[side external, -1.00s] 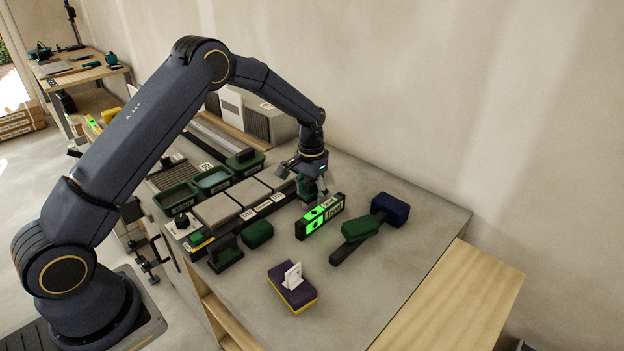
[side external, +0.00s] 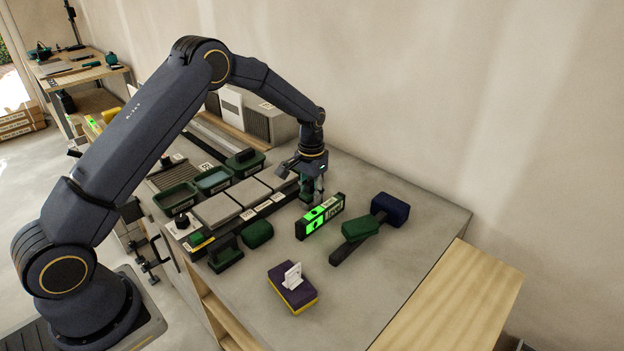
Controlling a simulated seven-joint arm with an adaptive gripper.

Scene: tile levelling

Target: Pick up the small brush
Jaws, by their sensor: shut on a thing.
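My gripper (side external: 313,190) points down at the far side of the table, just behind the black and bright green level (side external: 320,216). It is shut on a small dark green thing (side external: 306,186), mostly hidden by the fingers. This may be the small brush, but its shape and whether it touches the table are unclear.
Grey tiles (side external: 217,210) in a row and green trays (side external: 213,180) lie left of my gripper. A dark bar (side external: 345,251) with a green block (side external: 360,229) and a navy block (side external: 390,208) is at right. A purple and yellow sponge (side external: 292,288) lies in front.

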